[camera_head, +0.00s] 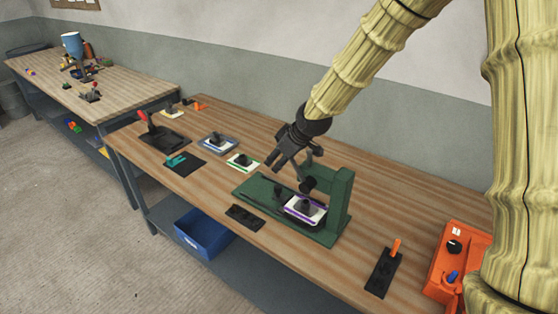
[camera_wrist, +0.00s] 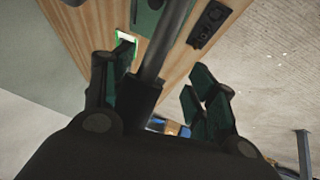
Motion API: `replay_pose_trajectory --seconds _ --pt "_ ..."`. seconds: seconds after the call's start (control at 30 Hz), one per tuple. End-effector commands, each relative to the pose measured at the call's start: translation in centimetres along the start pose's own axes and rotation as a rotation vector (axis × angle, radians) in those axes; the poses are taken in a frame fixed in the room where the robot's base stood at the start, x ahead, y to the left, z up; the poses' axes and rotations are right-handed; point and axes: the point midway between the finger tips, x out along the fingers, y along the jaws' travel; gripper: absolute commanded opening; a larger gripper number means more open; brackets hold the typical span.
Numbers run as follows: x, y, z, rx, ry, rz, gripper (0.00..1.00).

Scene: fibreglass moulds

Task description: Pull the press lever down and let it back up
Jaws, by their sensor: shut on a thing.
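The green press (camera_head: 341,196) stands on the near bench, with a flat green base and an upright frame on its right. Its dark lever (camera_wrist: 168,42) runs as a rod with a thicker black grip between my fingers in the wrist view. My gripper (camera_head: 277,164) is above the press's left part, and it also shows in the wrist view (camera_wrist: 160,92). It is shut on the lever's grip; the exact contact is partly hidden. A white plate with purple edges and a black block (camera_head: 305,207) lies under the black press head (camera_head: 308,184).
Left of the press are a green-edged white piece (camera_head: 243,161), a blue-edged piece (camera_head: 218,143) and a black plate with a red handle (camera_head: 163,137). A black socket strip (camera_head: 244,215) lies in front. Right are an orange-handled switch (camera_head: 384,270) and an orange box (camera_head: 458,255).

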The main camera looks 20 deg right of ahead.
Motion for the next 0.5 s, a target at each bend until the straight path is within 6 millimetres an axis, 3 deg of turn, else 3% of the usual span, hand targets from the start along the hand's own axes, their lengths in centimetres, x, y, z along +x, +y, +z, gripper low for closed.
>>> replay_pose_trajectory --seconds 0.5 --pt "-0.91 -0.69 -0.68 -0.010 0.002 0.000 0.49"
